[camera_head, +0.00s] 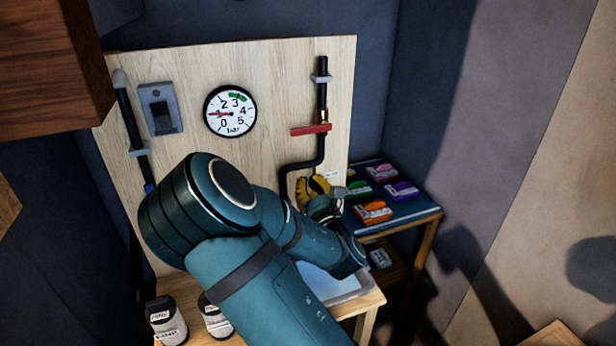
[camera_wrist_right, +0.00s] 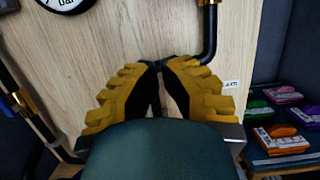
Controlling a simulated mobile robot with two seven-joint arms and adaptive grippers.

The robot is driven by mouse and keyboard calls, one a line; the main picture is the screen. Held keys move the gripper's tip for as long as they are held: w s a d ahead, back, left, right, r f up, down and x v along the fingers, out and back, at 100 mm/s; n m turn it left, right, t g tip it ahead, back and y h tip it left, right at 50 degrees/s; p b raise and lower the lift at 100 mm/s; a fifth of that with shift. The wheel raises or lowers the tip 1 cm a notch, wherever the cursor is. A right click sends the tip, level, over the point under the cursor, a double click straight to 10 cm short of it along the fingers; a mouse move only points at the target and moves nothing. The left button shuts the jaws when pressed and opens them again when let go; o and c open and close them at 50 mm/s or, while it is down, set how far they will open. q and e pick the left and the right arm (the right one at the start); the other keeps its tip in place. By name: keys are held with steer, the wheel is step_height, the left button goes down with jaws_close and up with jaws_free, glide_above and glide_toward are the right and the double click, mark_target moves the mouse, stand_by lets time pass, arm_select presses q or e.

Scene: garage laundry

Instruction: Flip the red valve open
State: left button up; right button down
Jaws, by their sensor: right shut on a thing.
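The red valve (camera_head: 311,130) is a flat red lever on the right-hand black pipe (camera_head: 322,95), below a brass fitting. It lies nearly level, across the upright pipe, and points left. My right gripper (camera_head: 311,186) has yellow ribbed fingers and is below the lever, apart from it. In the right wrist view its fingertips (camera_wrist_right: 158,66) close at the lower bend of the black pipe (camera_wrist_right: 209,35), and they appear shut on that pipe. The fingers hide the contact. The red lever is not in the wrist view. My left gripper is not in view.
A gauge (camera_head: 230,111) and a grey switch box (camera_head: 160,109) are on the wooden panel (camera_head: 275,75). Another pipe (camera_head: 129,120) runs down its left side. A shelf (camera_head: 410,211) with coloured packets is at the right.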

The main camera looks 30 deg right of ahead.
mark_target(311, 129)
steer(key=w+d+r+p, duration=0.1)
steer(key=w+r, duration=0.4)
steer(key=w, duration=0.2)
steer(key=shift+w+d+r, duration=0.2)
steer(key=shift+d+r, duration=0.2)
